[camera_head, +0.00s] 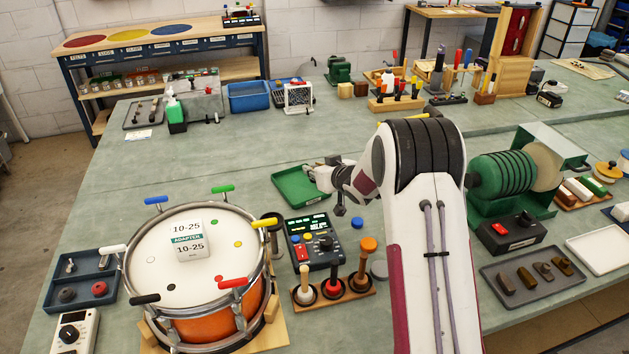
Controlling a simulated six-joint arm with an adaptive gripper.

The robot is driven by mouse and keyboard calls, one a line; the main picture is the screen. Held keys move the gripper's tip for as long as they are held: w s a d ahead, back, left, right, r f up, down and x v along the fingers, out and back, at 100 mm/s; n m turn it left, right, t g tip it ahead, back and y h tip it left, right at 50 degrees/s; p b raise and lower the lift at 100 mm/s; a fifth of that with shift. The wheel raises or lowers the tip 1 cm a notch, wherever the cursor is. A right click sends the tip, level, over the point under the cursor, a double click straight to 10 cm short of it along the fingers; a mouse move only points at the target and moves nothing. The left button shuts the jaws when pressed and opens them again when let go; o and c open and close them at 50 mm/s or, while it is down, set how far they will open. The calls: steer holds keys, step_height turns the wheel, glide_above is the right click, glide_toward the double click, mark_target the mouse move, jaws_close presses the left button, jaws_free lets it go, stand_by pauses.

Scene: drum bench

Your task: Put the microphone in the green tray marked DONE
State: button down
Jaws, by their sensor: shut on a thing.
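The green tray (290,194) lies on the bench left of my wrist, behind the black control box. Its marking is too small to read. My gripper (313,174) is at the tray's right side, and in the picture it overlaps the tray's right edge. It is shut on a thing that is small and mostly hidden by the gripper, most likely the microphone. I cannot make out its shape or whether it touches the tray. No other microphone shows clearly on the bench.
A drum (195,265) with coloured clamp handles stands front left. The control box (315,241) and a rack of mallets (334,289) are in front of the tray. A green machine (505,178) stands to the right. The bench behind the tray is clear.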

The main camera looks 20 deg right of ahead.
steer(key=shift+f, duration=0.25)
steer(key=shift+f, duration=1.85)
steer(key=shift+f, duration=0.6)
steer(key=c, duration=1.8)
jaws_free()
steer(key=shift+r, duration=0.15)
steer(key=shift+r, duration=0.4)
steer(key=shift+s+d+r, duration=0.1)
steer(key=shift+s+r, duration=0.05)
steer(key=shift+r, duration=0.05)
steer(key=shift+v, duration=5.8)
